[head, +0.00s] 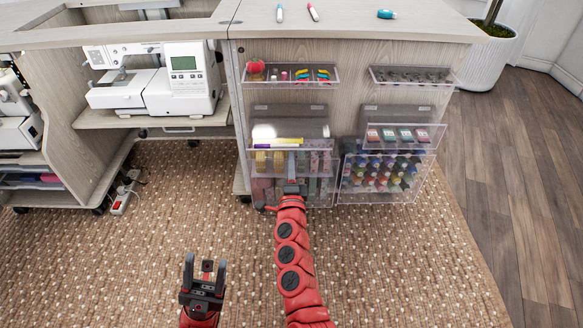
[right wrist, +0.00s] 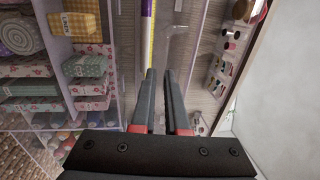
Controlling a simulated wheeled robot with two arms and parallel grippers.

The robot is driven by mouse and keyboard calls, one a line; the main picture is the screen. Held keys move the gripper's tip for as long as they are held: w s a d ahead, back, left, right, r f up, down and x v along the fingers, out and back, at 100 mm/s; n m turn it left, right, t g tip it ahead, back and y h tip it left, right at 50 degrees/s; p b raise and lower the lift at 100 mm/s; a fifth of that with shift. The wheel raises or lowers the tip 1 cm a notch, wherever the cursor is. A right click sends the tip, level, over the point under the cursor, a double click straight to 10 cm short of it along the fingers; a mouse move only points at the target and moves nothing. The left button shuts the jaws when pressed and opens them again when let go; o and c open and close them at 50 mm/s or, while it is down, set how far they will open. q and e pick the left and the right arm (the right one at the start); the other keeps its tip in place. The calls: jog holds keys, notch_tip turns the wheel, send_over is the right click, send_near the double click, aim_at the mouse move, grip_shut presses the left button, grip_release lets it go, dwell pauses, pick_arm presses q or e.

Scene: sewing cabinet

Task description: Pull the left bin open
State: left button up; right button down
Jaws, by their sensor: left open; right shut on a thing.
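The left bin (head: 322,175) is a clear bin low on the cabinet's end panel, with patterned fabric rolls and folded pieces behind its front. My right gripper (head: 291,168) is in front of it near its upper part, shut on a clear part that looks like the bin's rim or front; the exact contact is hard to see. In the right wrist view, my right gripper's fingers (right wrist: 160,76) are nearly together, with the fabrics (right wrist: 85,65) to their left. My left gripper (head: 205,262) is open and empty above the rug, away from the cabinet.
A right bin (head: 343,190) full of colourful spools stands beside it. Clear shelves (head: 290,83) with small items are above, and a yellow and purple stick (head: 278,142) lies just above the left bin.

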jog(key=shift+f+b, duration=0.3)
jog(key=shift+f, duration=0.25)
jog(key=shift+s+f, duration=0.1)
jog(key=shift+f, duration=0.05)
dwell(0.4)
jog(key=c, duration=1.2)
grip_release()
